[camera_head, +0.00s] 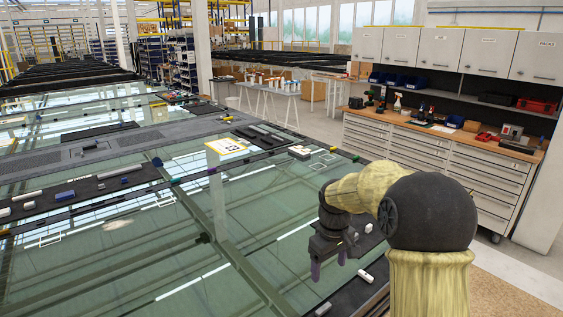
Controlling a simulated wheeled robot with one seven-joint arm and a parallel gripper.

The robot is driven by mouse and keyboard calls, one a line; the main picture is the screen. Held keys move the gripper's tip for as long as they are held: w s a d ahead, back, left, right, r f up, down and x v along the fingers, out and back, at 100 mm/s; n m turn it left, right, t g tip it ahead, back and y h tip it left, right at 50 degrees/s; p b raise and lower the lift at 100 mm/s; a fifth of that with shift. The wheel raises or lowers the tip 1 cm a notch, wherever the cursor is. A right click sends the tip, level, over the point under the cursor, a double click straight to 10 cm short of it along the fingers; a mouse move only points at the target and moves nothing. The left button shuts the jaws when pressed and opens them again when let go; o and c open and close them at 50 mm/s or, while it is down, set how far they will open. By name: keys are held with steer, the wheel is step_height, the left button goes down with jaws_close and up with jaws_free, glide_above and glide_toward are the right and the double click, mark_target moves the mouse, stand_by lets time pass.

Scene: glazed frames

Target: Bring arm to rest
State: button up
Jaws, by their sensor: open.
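My arm (424,220) rises at the lower right in the head view, bent at its elbow and covered in a yellowish sleeve. My gripper (329,268) hangs downward from its dark wrist over the near right edge of the glazed frame (225,211). Its two purple-tipped fingers are apart, so it is open, and nothing shows between them. How high the fingertips are above the glass is hard to tell.
Small white pieces (366,276) lie on the dark frame edge near my gripper. A drawer workbench (440,165) with tools is at the right. Floor (325,128) is clear between frame and workbench.

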steer(key=s+f+m+t, duration=0.1)
steer(key=s+m, duration=0.2)
steer(key=s, duration=0.7)
steer(key=s+f+m+t, duration=0.1)
steer(key=s+f+m, duration=0.1)
steer(key=s, duration=0.8)
steer(key=shift+d+f+m, duration=0.25)
steer(key=shift+d+m, duration=0.05)
steer(key=shift+m, duration=0.4)
steer(key=shift+s, duration=0.1)
